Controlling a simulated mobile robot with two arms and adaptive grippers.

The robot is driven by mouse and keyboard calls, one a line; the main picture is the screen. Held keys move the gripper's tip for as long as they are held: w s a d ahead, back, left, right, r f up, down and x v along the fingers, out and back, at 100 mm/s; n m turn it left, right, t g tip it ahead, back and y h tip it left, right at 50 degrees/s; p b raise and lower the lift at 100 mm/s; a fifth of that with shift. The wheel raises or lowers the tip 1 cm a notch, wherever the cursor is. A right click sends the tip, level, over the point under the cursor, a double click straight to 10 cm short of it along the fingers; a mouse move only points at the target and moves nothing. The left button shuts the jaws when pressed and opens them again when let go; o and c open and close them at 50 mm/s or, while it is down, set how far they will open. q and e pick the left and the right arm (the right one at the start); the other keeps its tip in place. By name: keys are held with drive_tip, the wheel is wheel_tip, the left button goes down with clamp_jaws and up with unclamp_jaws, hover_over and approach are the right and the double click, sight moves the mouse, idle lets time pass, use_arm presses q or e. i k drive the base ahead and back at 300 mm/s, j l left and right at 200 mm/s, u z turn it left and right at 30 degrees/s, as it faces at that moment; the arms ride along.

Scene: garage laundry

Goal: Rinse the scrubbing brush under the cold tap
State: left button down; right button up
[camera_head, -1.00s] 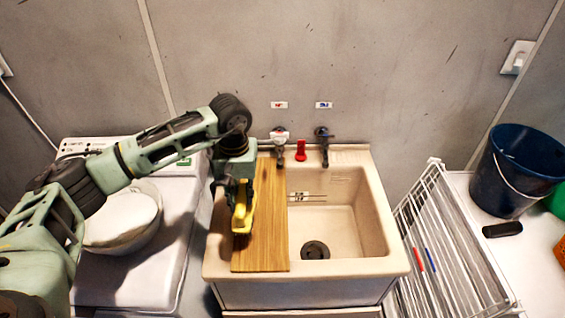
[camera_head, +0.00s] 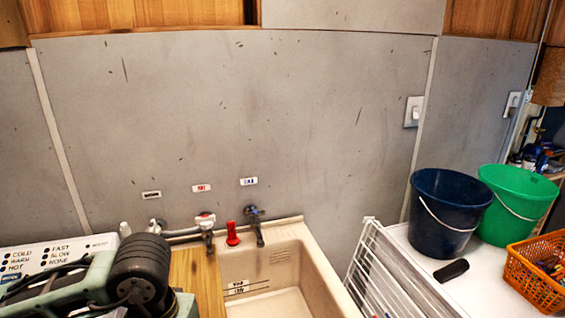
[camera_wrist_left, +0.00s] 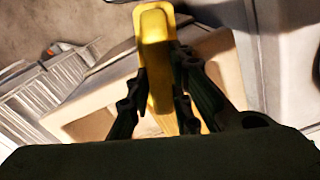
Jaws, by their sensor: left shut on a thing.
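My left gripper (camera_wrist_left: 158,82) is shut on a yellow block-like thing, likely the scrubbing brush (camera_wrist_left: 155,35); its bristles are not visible. In the head view only my arm shows at the lower left; gripper and brush are out of frame. The pale sink (camera_head: 285,233) is at the bottom centre, its lower part cut off. The tap with a dark blue handle (camera_head: 256,222) is on the wall under a blue label (camera_head: 249,181). The tap with a red-and-white handle (camera_head: 206,228) is to its left under a red label (camera_head: 201,188). My right gripper is out of view.
A wooden board (camera_head: 196,280) covers the sink's left side. A red object (camera_head: 232,235) stands between the taps. Right of the sink are a white drying rack (camera_head: 385,275), a dark blue bucket (camera_head: 440,215), a green bucket (camera_head: 515,205) and an orange basket (camera_head: 530,275).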

sight(255, 214)
drive_tip(key=i+l, duration=0.1)
drive_tip(key=l, duration=0.25)
drive_tip(key=i+l, duration=0.1)
drive_tip(key=l, duration=0.25)
drive_tip(key=i+l+u, duration=0.1)
drive_tip(key=l, duration=0.2)
drive_tip(key=u, duration=1.1)
